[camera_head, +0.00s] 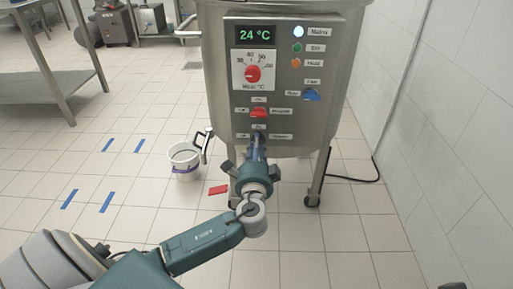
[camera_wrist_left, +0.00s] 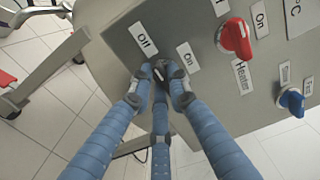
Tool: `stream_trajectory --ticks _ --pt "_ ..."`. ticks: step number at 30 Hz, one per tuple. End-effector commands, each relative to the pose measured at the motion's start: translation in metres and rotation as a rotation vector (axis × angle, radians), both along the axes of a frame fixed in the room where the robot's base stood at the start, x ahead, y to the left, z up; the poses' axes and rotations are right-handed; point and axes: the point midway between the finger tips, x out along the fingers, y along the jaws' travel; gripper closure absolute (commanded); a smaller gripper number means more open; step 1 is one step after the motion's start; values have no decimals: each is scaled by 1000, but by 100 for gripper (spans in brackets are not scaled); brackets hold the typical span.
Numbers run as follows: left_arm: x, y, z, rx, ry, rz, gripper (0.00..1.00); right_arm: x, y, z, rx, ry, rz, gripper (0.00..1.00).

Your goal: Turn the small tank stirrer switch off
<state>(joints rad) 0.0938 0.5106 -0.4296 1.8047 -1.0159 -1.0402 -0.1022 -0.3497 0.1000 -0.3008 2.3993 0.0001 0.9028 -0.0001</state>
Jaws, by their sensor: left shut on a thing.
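The steel tank (camera_head: 345,50) carries a grey control panel (camera_head: 240,82). My left gripper (camera_head: 258,142) reaches the panel's lowest switch from below. In the left wrist view its blue fingers (camera_wrist_left: 160,80) close around a small black switch (camera_wrist_left: 161,71), with labels reading Off and On beside it. The fingers hide most of this switch, so its exact angle is hard to tell. Above it are a red switch (camera_head: 258,112) and a blue switch (camera_head: 311,95); in the left wrist view, the red (camera_wrist_left: 235,38) and blue (camera_wrist_left: 291,101) ones stand clear of the fingers.
The panel also has a 24 °C display (camera_head: 255,35), a red dial (camera_head: 253,73), and a lit white lamp (camera_head: 299,32) above green and orange lamps. A white bucket (camera_head: 184,158) stands on the tiled floor left of the tank. A wall (camera_head: 440,130) is at right.

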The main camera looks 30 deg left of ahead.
Motion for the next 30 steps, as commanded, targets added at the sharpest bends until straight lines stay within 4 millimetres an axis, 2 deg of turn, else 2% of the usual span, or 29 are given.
stream_trajectory --ticks 9,10,12,13,23,26,30 --pt "0 0 -1 -19 -8 0 100 0 0 -1 -1 2 0 60" --pt "0 0 -1 -19 -8 0 80 0 0 -1 -1 2 0 60" --pt "0 0 -1 -18 -7 0 66 0 0 -1 -1 2 0 60" --pt "0 0 -1 -18 -7 0 65 0 0 -1 -1 2 0 60" --pt "-3 -2 -1 -16 -7 -1 65 0 0 0 -1 2 -1 60" --pt "-11 -8 -1 -16 -6 -2 65 0 0 0 -1 2 -1 60" --pt "-35 -22 -2 -19 -6 -2 65 0 0 0 -1 2 -1 60"
